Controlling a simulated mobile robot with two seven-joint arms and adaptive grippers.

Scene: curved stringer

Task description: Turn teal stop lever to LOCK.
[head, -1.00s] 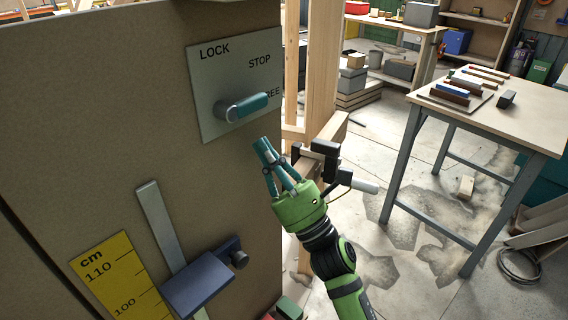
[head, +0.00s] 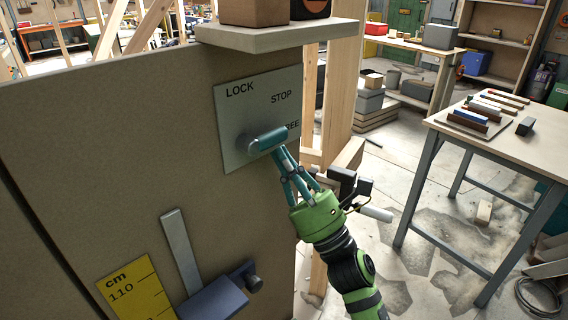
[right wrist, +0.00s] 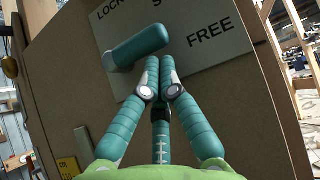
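The teal stop lever (head: 268,139) is on a grey plate (head: 229,112) marked LOCK, STOP and FREE. It points right and slightly up from its pivot, toward the FREE label, whose first letter is hidden in the head view. My right gripper (head: 281,152) is just below the lever's free end. In the right wrist view the fingertips of this gripper (right wrist: 163,60) are drawn together, with nothing seen between them. The lever (right wrist: 140,47) lies just beyond and left of them; whether they touch it is unclear. My left gripper is not in view.
A shelf (head: 280,36) with boxes juts out above the plate. Below are a yellow cm scale (head: 138,293) and a blue block (head: 213,299) on a grey strip (head: 181,250). A wooden post (head: 338,85) stands right of the panel. A workbench (head: 495,139) is farther right.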

